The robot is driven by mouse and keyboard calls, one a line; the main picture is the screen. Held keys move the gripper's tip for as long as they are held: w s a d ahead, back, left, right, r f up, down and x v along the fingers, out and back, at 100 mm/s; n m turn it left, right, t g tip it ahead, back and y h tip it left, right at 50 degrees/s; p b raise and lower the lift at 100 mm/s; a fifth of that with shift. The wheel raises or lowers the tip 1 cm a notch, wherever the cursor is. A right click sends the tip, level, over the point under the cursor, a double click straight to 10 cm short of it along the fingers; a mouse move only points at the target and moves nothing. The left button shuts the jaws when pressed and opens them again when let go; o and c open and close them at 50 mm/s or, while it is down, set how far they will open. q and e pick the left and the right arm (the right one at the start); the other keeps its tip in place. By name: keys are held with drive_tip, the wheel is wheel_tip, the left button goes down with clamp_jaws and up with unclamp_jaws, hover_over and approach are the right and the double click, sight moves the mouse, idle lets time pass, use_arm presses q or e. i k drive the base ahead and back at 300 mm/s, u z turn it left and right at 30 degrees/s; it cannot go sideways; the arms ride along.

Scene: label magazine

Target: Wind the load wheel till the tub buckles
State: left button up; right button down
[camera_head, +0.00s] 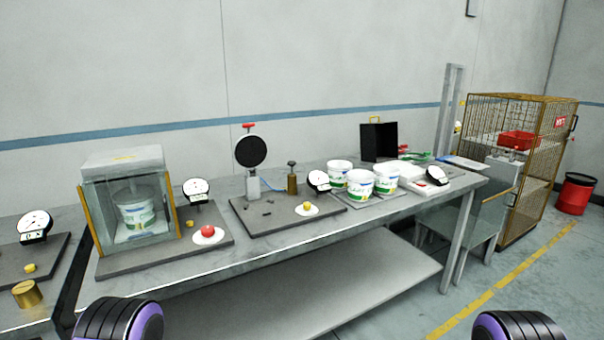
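A white tub with a green and blue label (137,215) stands upright inside a glass-sided case (96,195) on the left part of the bench. A round grey part sits over the tub's top; whether they touch I cannot tell. The tub shows no clear buckling. I cannot pick out the load wheel for certain. A dial gauge (196,190) and a red knob on a white disc (208,232) are beside the case. Only black and purple rounded parts of my arms show at the bottom edge; both grippers are out of view.
The long grey bench (205,265) also bears a black disc on a stand (250,151), several labelled tubs (360,183) and a black box (379,141). A brass weight (27,294) is at far left. A wire cage (548,150) and red drum (575,195) stand right.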

sight(209, 230)
drive_tip(key=k, duration=0.5)
drive_tip(key=u, duration=1.6)
drive_tip(key=i, duration=1.1)
drive_tip(key=z, duration=1.9)
